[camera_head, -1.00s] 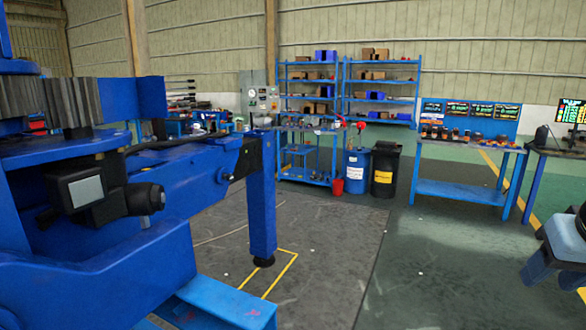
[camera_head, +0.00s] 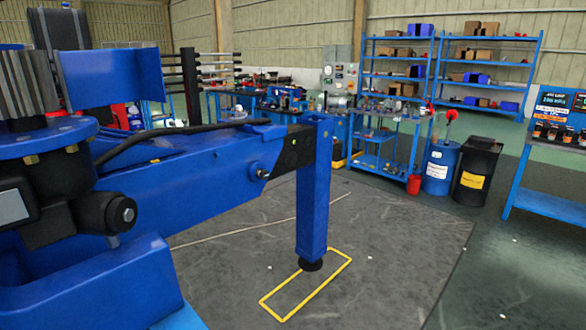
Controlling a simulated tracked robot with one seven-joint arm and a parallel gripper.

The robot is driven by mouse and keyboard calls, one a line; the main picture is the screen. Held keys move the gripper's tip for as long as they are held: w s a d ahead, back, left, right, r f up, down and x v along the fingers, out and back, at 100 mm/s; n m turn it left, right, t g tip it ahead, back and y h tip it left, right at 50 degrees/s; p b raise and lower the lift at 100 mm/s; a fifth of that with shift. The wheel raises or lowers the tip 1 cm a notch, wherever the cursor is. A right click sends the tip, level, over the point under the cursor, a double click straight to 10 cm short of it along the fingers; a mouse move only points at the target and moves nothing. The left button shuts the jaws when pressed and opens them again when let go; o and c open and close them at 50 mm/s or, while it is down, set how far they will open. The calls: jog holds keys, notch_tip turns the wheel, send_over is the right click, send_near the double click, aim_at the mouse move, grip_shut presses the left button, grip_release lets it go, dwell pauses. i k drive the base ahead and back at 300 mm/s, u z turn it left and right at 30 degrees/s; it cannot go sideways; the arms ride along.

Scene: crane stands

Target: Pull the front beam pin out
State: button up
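A blue outrigger beam (camera_head: 195,165) reaches from the crane body at the left toward the middle of the view. A black end section (camera_head: 295,150) joins it to an upright blue leg (camera_head: 314,195). The leg's round black foot (camera_head: 310,265) is down at floor level, by a yellow outline. A small grey pin end (camera_head: 263,173) shows on the side of the beam, just left of the black section; it appears seated in the beam. I cannot tell whether this is the front beam pin. My gripper is not in view.
A yellow rectangle (camera_head: 335,275) is marked on the grey floor. Blue shelves (camera_head: 365,65), a blue drum (camera_head: 440,165), a black bin (camera_head: 476,170) and a red bucket (camera_head: 414,184) stand behind. The floor right of the leg is clear.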

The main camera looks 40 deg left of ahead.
aim_at(264, 174)
jog(key=u, duration=0.35)
jog(key=i, duration=0.9)
jog(key=u, duration=0.95)
jog(key=i, duration=0.4)
jog(key=u, duration=0.25)
jog(key=k, duration=0.95)
jog(key=u, duration=0.2)
jog(key=i, duration=0.95)
jog(key=z, duration=0.1)
